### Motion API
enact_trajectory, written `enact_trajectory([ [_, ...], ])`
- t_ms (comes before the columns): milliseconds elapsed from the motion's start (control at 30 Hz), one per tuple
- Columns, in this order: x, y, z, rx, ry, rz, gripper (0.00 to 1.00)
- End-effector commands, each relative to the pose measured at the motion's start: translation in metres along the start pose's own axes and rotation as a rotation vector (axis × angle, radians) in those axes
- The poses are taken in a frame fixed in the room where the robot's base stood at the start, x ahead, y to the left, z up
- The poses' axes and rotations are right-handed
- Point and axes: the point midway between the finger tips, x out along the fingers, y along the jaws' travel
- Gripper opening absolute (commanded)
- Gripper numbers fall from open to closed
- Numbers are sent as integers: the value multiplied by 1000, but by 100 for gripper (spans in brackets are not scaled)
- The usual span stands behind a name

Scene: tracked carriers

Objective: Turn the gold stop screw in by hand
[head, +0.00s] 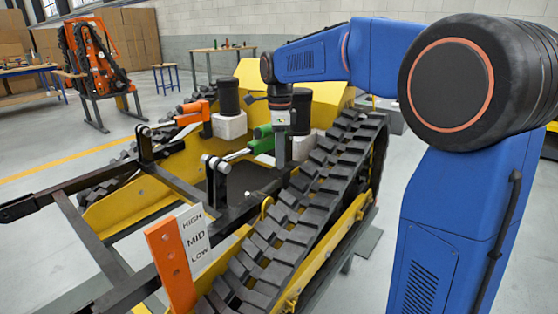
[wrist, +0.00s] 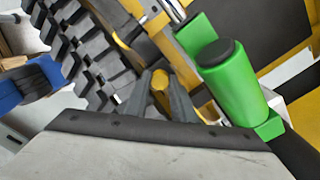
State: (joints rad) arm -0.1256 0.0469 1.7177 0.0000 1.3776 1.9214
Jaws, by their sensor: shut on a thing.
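The gold stop screw (wrist: 160,84) shows as a small gold head between the two grey fingers of my gripper (wrist: 161,88) in the wrist view. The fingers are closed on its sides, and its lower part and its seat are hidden. In the head view my gripper (head: 281,155) points down beside the green cylinder, at the inner side of the near track. The screw cannot be made out there.
A green cylinder (wrist: 232,80) stands close to the right of my fingers; it also shows in the head view (head: 262,143). The black track (head: 290,205) runs alongside.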

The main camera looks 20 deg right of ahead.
Motion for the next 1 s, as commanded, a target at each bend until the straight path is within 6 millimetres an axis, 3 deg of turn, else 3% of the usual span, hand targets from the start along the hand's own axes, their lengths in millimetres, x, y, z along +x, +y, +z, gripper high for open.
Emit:
enact_trajectory([
  [267,-1,0,0,69,-1,-3,7],
  [1000,-1,-1,0,800,-3,-3,7],
])
